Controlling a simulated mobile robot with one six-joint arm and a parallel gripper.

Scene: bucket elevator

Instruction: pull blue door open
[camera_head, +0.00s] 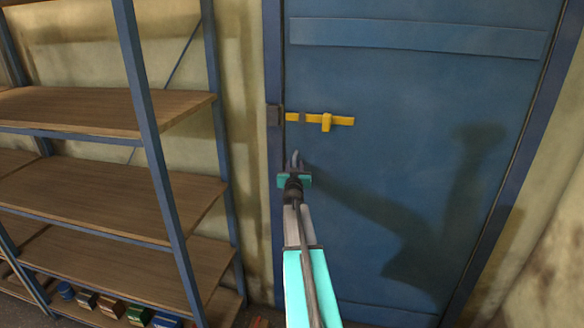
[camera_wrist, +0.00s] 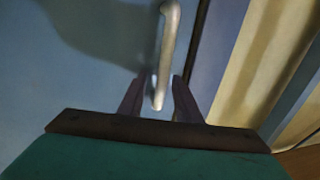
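The blue door (camera_head: 430,170) sits flush in its blue frame in the head view. A yellow bolt latch (camera_head: 342,121) lies across its left side, above my gripper (camera_head: 296,162). My gripper is at the door's left edge. In the wrist view a pale metal handle (camera_wrist: 169,40) runs down between the two dark fingers of my gripper (camera_wrist: 159,88). The fingers stand apart, one on each side of the handle's lower end, with a visible gap. In the head view the handle is hard to make out behind my gripper.
A shelf rack with blue posts (camera_head: 150,130) and wooden boards (camera_head: 100,190) stands left of the door. Small boxes (camera_head: 112,306) lie on its low shelf. A beige wall (camera_head: 245,130) lies between the rack and the door frame (camera_head: 272,60).

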